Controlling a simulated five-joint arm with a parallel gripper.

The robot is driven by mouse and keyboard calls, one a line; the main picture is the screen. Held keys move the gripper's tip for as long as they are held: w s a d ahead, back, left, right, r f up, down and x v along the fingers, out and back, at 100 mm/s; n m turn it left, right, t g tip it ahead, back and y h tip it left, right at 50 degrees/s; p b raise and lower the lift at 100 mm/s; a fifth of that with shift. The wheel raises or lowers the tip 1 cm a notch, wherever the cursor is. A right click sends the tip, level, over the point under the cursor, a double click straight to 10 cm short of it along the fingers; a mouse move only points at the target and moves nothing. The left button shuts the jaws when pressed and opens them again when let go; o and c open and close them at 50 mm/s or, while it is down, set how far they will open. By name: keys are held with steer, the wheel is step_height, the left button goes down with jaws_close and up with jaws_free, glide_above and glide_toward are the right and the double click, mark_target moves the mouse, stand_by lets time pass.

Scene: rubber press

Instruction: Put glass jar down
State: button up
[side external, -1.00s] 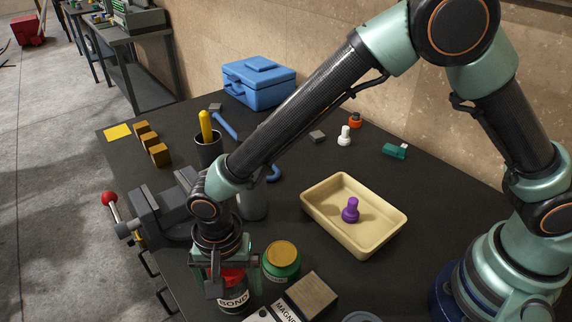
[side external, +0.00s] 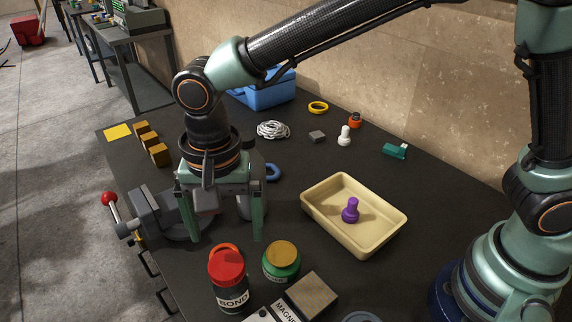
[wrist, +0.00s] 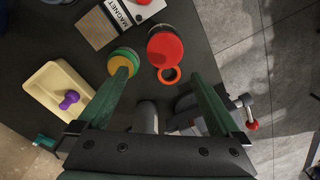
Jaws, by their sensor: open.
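A green jar with a gold lid (side external: 281,262), which looks like the glass jar, stands upright on the dark bench; it also shows in the wrist view (wrist: 123,62). Left of it in the side view stands a black bottle with a red looped lid, labelled BOND (side external: 230,280); its red top shows in the wrist view (wrist: 165,48). The two stand close together but apart. My gripper (side external: 225,238) is open and empty, fingers pointing down, above and behind the bottle. In the wrist view my gripper (wrist: 162,80) has nothing between its fingers.
A cream tray (side external: 385,240) holding a purple peg (side external: 350,210) lies to the right. A grey vise (side external: 150,212) is clamped at the left edge. A MAGNET box (side external: 312,293) lies at the front. A blue toolbox (side external: 262,92) and wooden blocks (side external: 160,154) stand behind.

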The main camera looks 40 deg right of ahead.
steer(key=d+r+n+t, duration=0.1)
steer(key=d+r, duration=0.2)
steer(key=d, duration=0.4)
steer(key=w+d+r+n+t, duration=0.1)
steer(key=d+r+n, duration=0.15)
steer(key=d, duration=0.45)
steer(key=d+r+n+t, duration=0.1)
steer(key=d+r, duration=0.3)
steer(key=d, duration=0.4)
steer(key=s+d+n+t, duration=0.2)
steer(key=s+d, duration=0.1)
steer(key=d, duration=0.5)
steer(key=shift+s+d+f+n, duration=0.2)
steer(key=shift+s+d+n, duration=0.05)
steer(key=shift+s+n, duration=0.15)
